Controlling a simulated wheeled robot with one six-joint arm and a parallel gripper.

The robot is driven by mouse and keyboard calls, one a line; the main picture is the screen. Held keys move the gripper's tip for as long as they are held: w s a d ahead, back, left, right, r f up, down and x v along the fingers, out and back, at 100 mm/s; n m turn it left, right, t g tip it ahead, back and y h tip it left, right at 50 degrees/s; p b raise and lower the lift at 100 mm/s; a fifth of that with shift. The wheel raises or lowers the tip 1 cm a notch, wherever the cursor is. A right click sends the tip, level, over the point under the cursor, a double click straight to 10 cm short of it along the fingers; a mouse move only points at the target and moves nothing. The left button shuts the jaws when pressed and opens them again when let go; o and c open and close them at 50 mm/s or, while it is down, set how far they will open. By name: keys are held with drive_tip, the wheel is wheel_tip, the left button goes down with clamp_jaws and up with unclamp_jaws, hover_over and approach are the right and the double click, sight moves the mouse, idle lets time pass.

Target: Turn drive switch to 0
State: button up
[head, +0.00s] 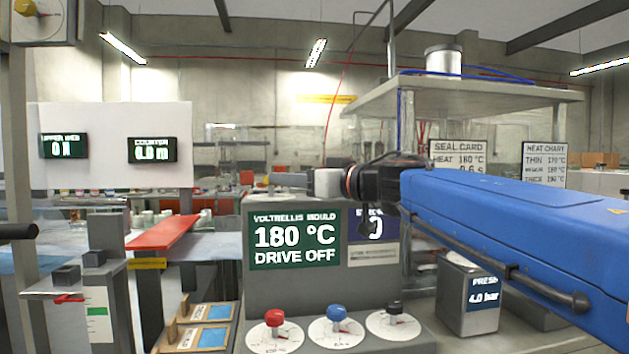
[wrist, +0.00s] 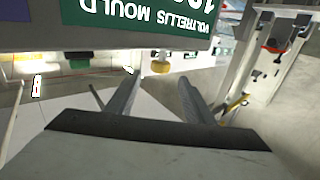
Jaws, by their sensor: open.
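The console (head: 258,297) has a sloped front with three round dials: one with a red knob (head: 274,318), one with a blue knob (head: 336,313) and one with a black knob (head: 394,307). Their labels are too small to read, so I cannot tell which is the drive switch. The console's display (head: 294,239) reads 180 °C and DRIVE OFF; it shows upside down in the wrist view (wrist: 140,14). My gripper (head: 280,182) is above the display, pointing left, well above the knobs. It is open and empty, its two fingers apart in the wrist view (wrist: 158,92).
A press box (head: 468,296) reading 4.0 bar stands right of the console. A shelf (head: 490,90) on posts is behind my blue arm. A red bar (head: 163,232) and small trays (head: 208,325) are to the left. The space before the knobs looks clear.

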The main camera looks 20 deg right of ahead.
drive_tip(key=shift+v, duration=3)
